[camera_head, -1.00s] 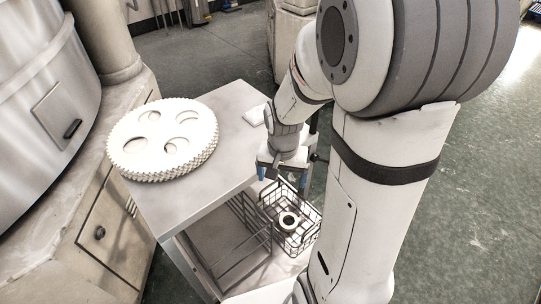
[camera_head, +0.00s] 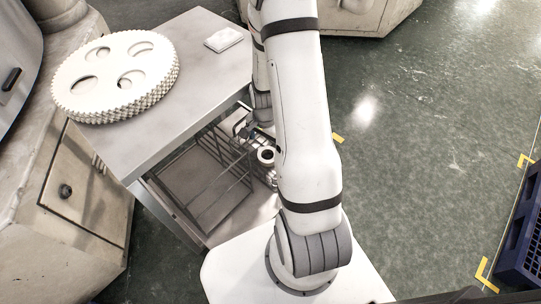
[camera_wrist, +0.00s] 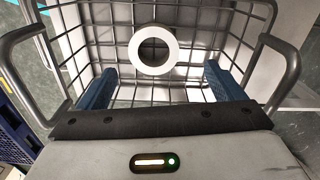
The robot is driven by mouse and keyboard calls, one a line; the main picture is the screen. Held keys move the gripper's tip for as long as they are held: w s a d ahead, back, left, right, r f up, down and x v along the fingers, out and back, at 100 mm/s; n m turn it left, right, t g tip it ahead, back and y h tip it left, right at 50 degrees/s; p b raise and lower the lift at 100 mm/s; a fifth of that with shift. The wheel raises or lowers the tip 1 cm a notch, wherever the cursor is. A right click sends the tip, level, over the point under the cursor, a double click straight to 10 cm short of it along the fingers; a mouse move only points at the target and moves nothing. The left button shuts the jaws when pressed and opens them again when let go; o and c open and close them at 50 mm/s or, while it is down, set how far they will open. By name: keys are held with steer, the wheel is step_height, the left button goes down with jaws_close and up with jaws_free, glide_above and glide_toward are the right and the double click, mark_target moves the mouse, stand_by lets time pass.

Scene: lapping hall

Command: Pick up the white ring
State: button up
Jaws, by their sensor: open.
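The white ring (camera_wrist: 135,50) shows in the wrist view inside a dark wire basket (camera_wrist: 88,42), above the mesh bottom. In the head view the ring (camera_head: 261,161) is partly visible beside my arm, below the table top. My gripper (camera_wrist: 158,80) is open, its two blue fingers spread wide. The ring appears between and beyond the fingertips, a little left of the middle, and neither finger is seen touching it. In the head view my gripper (camera_head: 246,128) is at the basket, mostly hidden by my arm and the table edge.
Curved basket handles (camera_wrist: 281,60) rise at both sides of my gripper. A grey table (camera_head: 190,100) holds a stack of white toothed discs (camera_head: 115,92) and a small white pad (camera_head: 223,39). A wire rack (camera_head: 215,165) stands left of the basket. A blue pallet (camera_head: 525,235) lies right.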

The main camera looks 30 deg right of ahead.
mark_target(268, 157)
steer(key=f, duration=0.2)
steer(key=f+b, duration=0.1)
steer(key=f, duration=0.3)
steer(key=shift+s+d+f, duration=0.15)
steer(key=shift+d, duration=0.1)
steer(key=c, duration=1.2)
